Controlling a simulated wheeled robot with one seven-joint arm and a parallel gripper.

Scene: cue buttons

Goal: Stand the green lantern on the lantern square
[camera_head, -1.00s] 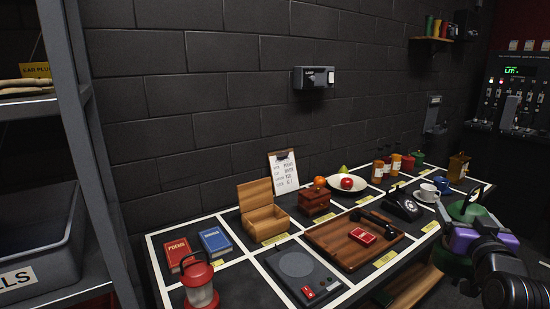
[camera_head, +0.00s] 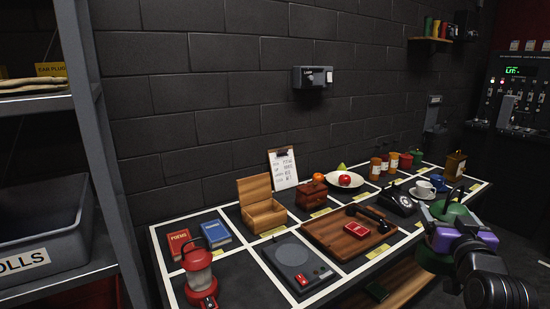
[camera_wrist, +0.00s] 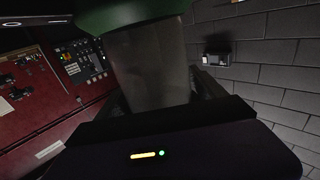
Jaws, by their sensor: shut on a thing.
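The green lantern has a green top (camera_head: 447,213) and a green base that shows below my gripper (camera_head: 448,238) at the right of the head view. My purple gripper is shut on the lantern around its middle and hides part of it. The lantern is in front of the table's right front edge in the picture. In the wrist view its clear body (camera_wrist: 150,65) and green cap (camera_wrist: 130,14) fill the upper middle. A red lantern (camera_head: 199,275) stands at the table's front left. I cannot read which marked square is the lantern square.
The black table has white-lined squares holding books (camera_head: 215,236), a wooden box (camera_head: 262,214), a hotplate (camera_head: 293,262), a board with a red item (camera_head: 330,238), a black telephone (camera_head: 398,201) and cups (camera_head: 424,188). A bare dark square (camera_head: 245,285) lies right of the red lantern. Shelving stands left.

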